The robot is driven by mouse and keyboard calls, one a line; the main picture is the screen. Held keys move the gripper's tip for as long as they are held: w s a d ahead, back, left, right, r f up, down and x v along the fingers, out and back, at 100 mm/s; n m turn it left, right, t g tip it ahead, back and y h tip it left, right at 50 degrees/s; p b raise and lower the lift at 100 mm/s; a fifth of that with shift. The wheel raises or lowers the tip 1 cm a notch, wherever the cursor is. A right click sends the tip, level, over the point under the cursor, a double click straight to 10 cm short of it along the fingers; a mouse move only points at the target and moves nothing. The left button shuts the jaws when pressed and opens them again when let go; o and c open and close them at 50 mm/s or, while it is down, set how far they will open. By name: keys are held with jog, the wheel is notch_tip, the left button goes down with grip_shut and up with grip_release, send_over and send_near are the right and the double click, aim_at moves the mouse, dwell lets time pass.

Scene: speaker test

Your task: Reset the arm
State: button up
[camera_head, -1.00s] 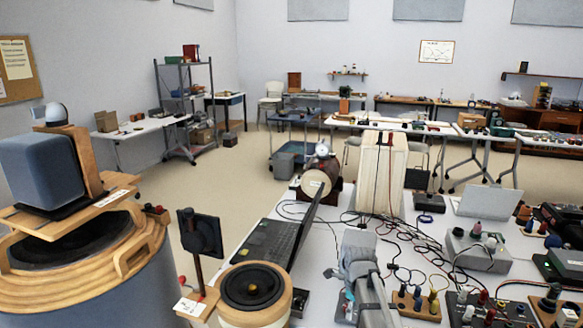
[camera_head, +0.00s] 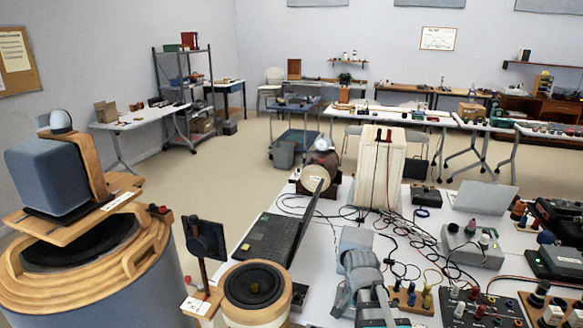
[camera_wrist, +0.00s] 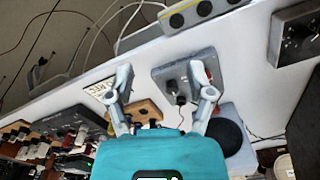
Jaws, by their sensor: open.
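My gripper (camera_wrist: 160,80) shows in the wrist view with its two grey fingers spread apart, above a teal housing. It is open and no object is held between the fingers. Beyond the fingers a white bench top (camera_wrist: 75,93) runs at a slant, with a grey box with a knob (camera_wrist: 180,80) behind the right finger. In the head view a grey jointed part, which looks like my arm (camera_head: 360,270), is low in the middle over the white bench (camera_head: 318,240). My fingertips cannot be made out there.
A blue speaker (camera_head: 48,178) stands on a big drum at left. Open floor (camera_head: 225,170) lies behind.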

jog(key=s+r+n+p, duration=0.1)
jog(key=n, duration=0.1)
jog(key=s+r+n, duration=0.1)
jog(key=s+n, duration=0.1)
jog(key=n, duration=0.1)
jog(key=s+r+n+p, duration=0.1)
jog(key=n, duration=0.2)
jog(key=shift+s+a+p, duration=0.1)
jog(key=shift+s+p, duration=0.05)
jog(key=shift+p, duration=0.15)
jog(key=shift+c, duration=0.8)
